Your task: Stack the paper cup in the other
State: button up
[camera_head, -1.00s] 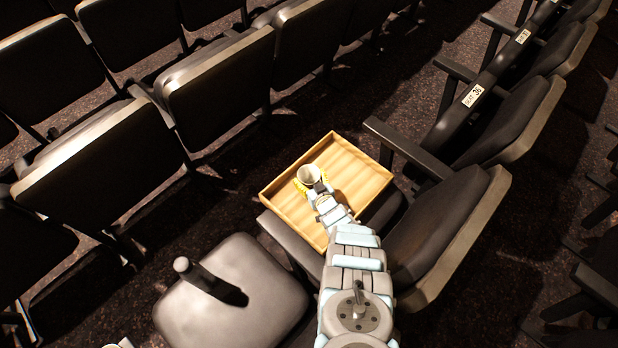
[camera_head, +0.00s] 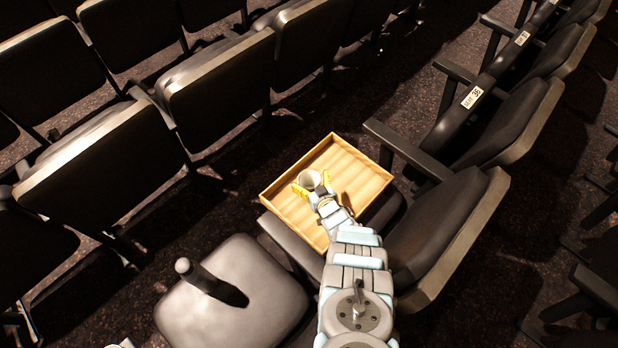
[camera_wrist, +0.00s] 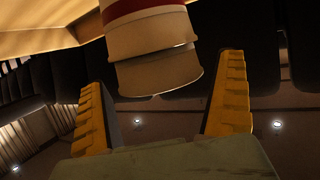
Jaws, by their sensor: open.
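A pale paper cup (camera_head: 309,179) is in the wooden tray (camera_head: 352,163), with its round opening showing in the head view. My gripper (camera_head: 314,184) is open, with one yellow finger on each side of the cup. In the wrist view the cup (camera_wrist: 154,50) has a red band and a cream wall, with a seam across it. I cannot tell whether that seam is the edge of a second cup. Gaps show between the cup and both fingers of my gripper (camera_wrist: 163,90). No separate second cup shows in the head view.
The tray has low raised walls and bare floor around the cup. A dark seat with an armrest (camera_head: 408,150) stands close on the right. A grey seat-like pad with a short post (camera_head: 245,290) is at the lower left. Rows of seats surround the tray.

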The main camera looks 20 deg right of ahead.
jog(key=p+v, duration=0.4)
jog(key=v, duration=0.7)
jog(key=shift+p, duration=0.3)
